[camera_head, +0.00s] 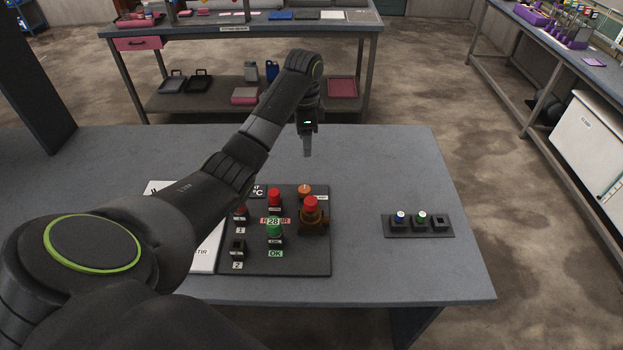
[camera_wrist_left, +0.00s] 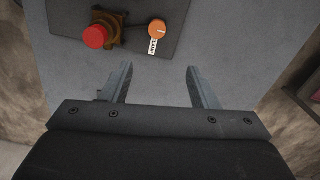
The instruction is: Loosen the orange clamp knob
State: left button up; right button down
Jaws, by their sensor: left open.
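The orange clamp knob (camera_head: 305,190) sits at the back right corner of the dark control panel (camera_head: 300,262), behind a red-topped part on a brown base. In the left wrist view the orange knob (camera_wrist_left: 158,28) shows a light pointer line on its face and a small white label beside it. My left gripper (camera_head: 307,150) is above the table behind the panel, pointing down, apart from the knob. In the left wrist view its two fingers (camera_wrist_left: 158,88) are spread with nothing between them, and the knob lies beyond the gap. My right gripper is not in view.
The red knob on its brown base (camera_head: 312,215) stands close to the orange knob. Red and green buttons (camera_head: 274,228) fill the panel's middle. A small dark block (camera_head: 420,226) with little round caps lies to the right. The grey table (camera_head: 365,270) is bare between them.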

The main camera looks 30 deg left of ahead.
pick_arm(q)
notch_tip(320, 180, down, 4)
jog(key=s+r+b, duration=0.1)
jog(key=b, duration=0.7)
send_over(304, 189)
notch_tip(304, 189, down, 5)
jog(key=shift+f, duration=0.2)
notch_tip(304, 189, down, 8)
jog(key=shift+f+p, duration=0.15)
jog(key=shift+p, duration=0.3)
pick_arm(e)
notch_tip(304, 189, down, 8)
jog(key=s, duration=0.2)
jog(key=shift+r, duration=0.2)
pick_arm(q)
jog(key=shift+c, duration=0.2)
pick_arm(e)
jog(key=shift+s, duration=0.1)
